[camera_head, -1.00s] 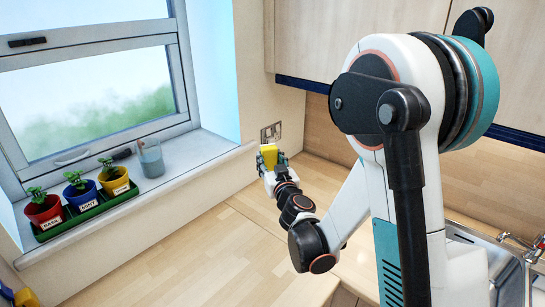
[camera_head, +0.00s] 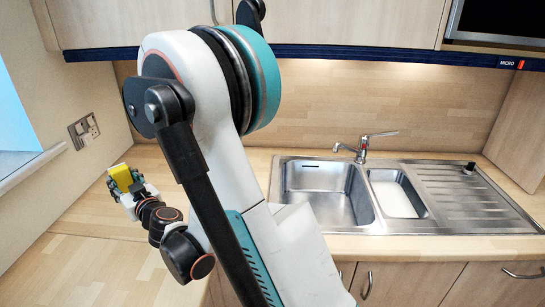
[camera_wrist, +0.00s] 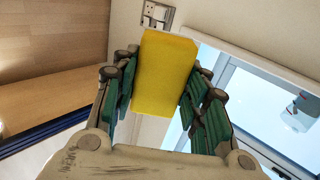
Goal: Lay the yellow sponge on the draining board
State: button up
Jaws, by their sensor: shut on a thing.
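My gripper (camera_head: 124,187) is shut on the yellow sponge (camera_head: 122,176). It holds the sponge up above the worktop at the left of the head view. In the wrist view the sponge (camera_wrist: 164,75) stands out between the two green-padded fingers (camera_wrist: 165,108), which press on its sides. The draining board (camera_head: 480,200) is the ridged steel part at the right end of the sink unit, far to the right of my gripper. Its surface looks bare except for a small dark item at its back edge.
The sink's large bowl (camera_head: 318,190) and small bowl (camera_head: 397,195) lie left of the draining board, with a tap (camera_head: 362,146) behind. Wall cupboards (camera_head: 360,22) hang above. A wall socket (camera_head: 84,130) is near my gripper. My arm hides part of the worktop.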

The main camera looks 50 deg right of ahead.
aim_at(464, 212)
jog(key=l+z, duration=0.1)
jog(key=z, duration=1.75)
jog(key=i+l+z, duration=0.1)
jog(key=l, duration=0.25)
jog(key=i+l+z, duration=0.1)
jog(key=l, duration=0.25)
jog(key=i+l, duration=0.2)
jog(key=l, duration=0.15)
jog(key=i+l+z, duration=0.15)
jog(key=l, duration=0.2)
jog(key=i+l+z, duration=0.1)
jog(key=l, duration=0.25)
